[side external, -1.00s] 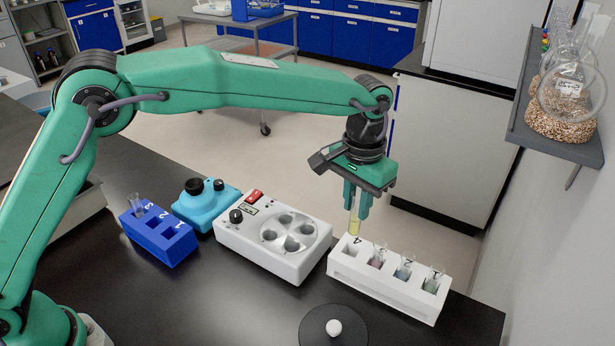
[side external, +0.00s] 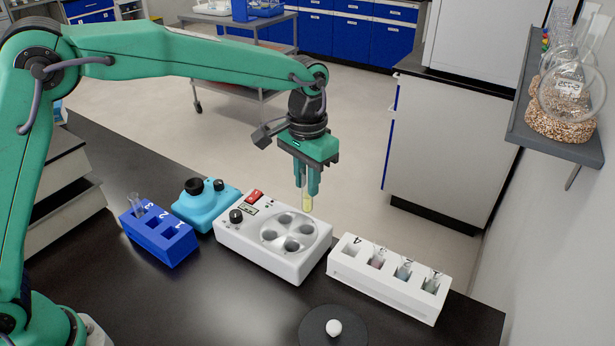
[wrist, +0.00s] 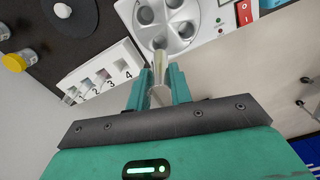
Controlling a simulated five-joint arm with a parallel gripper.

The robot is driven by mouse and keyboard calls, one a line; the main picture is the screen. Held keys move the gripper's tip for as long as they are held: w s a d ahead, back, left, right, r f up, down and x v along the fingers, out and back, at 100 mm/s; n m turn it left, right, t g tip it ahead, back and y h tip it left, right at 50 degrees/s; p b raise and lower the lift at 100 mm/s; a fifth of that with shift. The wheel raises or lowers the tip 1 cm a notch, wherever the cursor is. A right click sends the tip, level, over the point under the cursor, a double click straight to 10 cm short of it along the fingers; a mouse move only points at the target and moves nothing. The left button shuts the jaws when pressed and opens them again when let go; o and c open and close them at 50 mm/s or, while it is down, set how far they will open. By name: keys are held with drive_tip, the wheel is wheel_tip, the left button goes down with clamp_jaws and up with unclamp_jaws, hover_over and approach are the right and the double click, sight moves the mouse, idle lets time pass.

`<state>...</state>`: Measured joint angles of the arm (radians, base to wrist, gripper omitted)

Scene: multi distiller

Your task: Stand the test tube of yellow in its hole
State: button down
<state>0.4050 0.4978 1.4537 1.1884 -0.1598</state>
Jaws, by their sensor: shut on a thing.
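My gripper (side external: 307,190) is shut on the test tube of yellow (side external: 307,203), which hangs upright, its lower end just above the back edge of the white centrifuge (side external: 255,248). In the wrist view the tube (wrist: 159,70) sits between the fingers (wrist: 160,80), in front of the round rotor. The centrifuge rotor (side external: 297,232) has several round holes, which look empty. The white rack (side external: 378,289) on the right holds tubes in holes 1, 2 and 3; hole 4 (side external: 351,253) is empty. The blue rack (side external: 165,245) at left holds a clear tube near number 3.
A light-blue device (side external: 206,207) stands between the blue rack and the centrifuge. A dark round plate with a white knob (side external: 333,327) is at the front. In the wrist view a yellow-lidded jar (wrist: 16,62) lies beyond the white rack. The front left table is clear.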

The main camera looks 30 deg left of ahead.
sight(307, 211)
drive_tip(key=shift+f, duration=0.1)
drive_tip(key=shift+f, duration=2.1)
drive_tip(key=shift+f, duration=0.15)
drive_tip(key=shift+f, duration=0.75)
drive_tip(key=shift+f, duration=0.65)
drive_tip(key=shift+f, duration=0.4)
drive_tip(key=shift+f, duration=0.3)
